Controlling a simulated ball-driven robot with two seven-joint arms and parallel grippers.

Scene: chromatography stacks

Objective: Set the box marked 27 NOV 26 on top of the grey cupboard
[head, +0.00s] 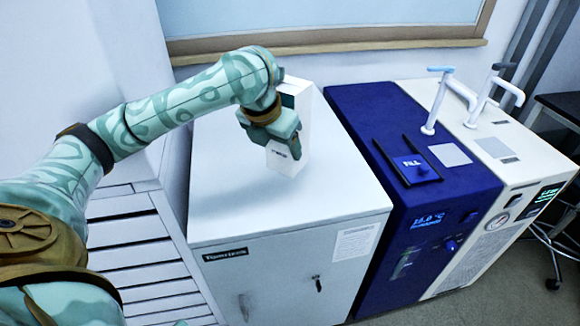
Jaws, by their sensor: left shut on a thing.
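A white box (303,112) with a teal part near its top is upright over the far part of the grey cupboard's top. The dark marking on its front is too small to read. My left gripper (287,142) is shut on the box and hides part of its front. The grey cupboard (285,215) has a flat pale top, bare apart from the box. I cannot tell whether the box's base touches the top or is slightly above it. My right gripper is not in view.
A blue unit (405,175) with a display and a cream unit (500,150) with taps stand close against the cupboard's right side. A white slatted unit (135,250) is at its left. A window ledge (350,37) runs behind. The cupboard top's front is clear.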

